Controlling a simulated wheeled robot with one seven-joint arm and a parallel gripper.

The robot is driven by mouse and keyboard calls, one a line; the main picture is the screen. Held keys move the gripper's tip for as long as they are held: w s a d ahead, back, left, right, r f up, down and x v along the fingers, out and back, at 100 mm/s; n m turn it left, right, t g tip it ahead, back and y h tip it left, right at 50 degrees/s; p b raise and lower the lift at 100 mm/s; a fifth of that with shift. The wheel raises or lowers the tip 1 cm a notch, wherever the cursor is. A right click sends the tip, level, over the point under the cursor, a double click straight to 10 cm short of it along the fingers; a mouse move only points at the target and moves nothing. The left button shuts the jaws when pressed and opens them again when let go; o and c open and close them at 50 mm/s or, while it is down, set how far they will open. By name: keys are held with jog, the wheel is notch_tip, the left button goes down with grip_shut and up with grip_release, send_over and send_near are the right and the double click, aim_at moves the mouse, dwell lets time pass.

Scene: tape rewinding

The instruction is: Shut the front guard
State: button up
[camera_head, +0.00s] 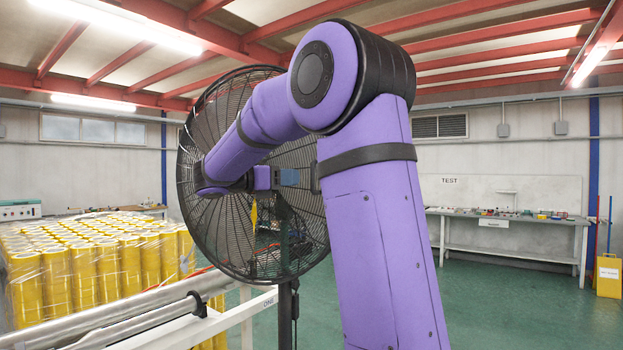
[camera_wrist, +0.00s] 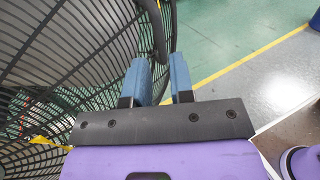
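The large black fan has round wire guards; the wire guard (camera_head: 215,120) facing me fills the middle of the head view, partly hidden behind my arm. I cannot tell for sure which ring is the front guard or how far it stands open. In the wrist view the guard (camera_wrist: 95,30) fills the upper left, with its dark curved rim running down to my fingertips. My gripper (camera_wrist: 160,58) has its two blue fingers apart. The rim shows in line with the gap between them; I cannot tell whether it lies inside. In the head view my gripper (camera_head: 299,178) is in front of the mesh.
Wrapped yellow tape rolls (camera_head: 90,265) stand at the left. A metal roller (camera_head: 130,325) and white frame are at the lower left. The fan's black pole (camera_head: 285,310) stands centrally. A workbench (camera_head: 510,225) lines the back right; green floor (camera_head: 500,310) is clear before it.

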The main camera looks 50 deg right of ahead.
jog(key=x, duration=0.6)
grip_shut()
